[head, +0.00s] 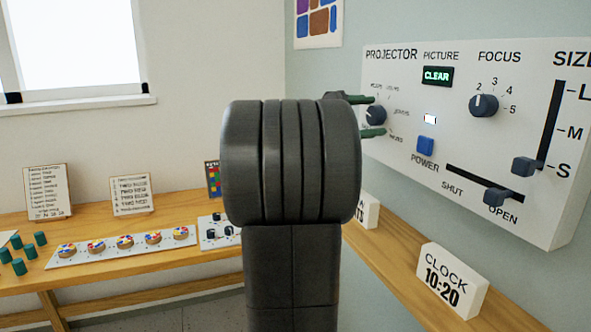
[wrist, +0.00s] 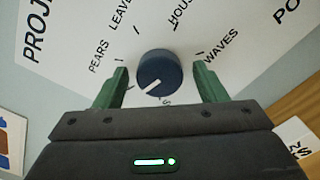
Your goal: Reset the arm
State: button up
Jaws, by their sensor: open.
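My gripper (head: 377,116) is at the projector panel on the right in the head view. Its two green fingers stand open on either side of a dark blue selector knob (head: 375,115). In the wrist view the fingertips (wrist: 162,71) flank the same knob (wrist: 158,74), with a gap visible on each side. The knob's white mark points to the lower left in that view. Labels PEARS, LEAVES, HOUSE and WAVES surround it; another label is mostly hidden. My dark arm fills the middle of the head view and hides part of the bench.
The projector panel (head: 520,60) also has a green CLEAR display (head: 437,76), a focus knob (head: 484,104), a blue power button (head: 425,146) and two sliders. A clock block (head: 452,280) stands on the wooden ledge below. Left, the bench holds cards, green cylinders and a dial strip (head: 125,248).

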dwell(0.4)
jog(key=v, duration=1.3)
jog(key=x, duration=1.3)
jog(key=shift+d+r+n+p, duration=0.15)
jog(key=shift+r+n+p, duration=0.15)
jog(key=shift+p, duration=0.4)
jog(key=shift+n+p, duration=0.8)
jog(key=shift+p, duration=0.05)
jog(key=n+p, duration=0.7)
jog(key=shift+p, duration=0.3)
jog(key=b+v, duration=0.1)
jog(key=v, duration=0.8)
jog(key=shift+a+f+n, duration=0.2)
jog(key=shift+a+n, duration=0.15)
jog(key=shift+n, duration=0.05)
jog(key=shift+s, duration=0.1)
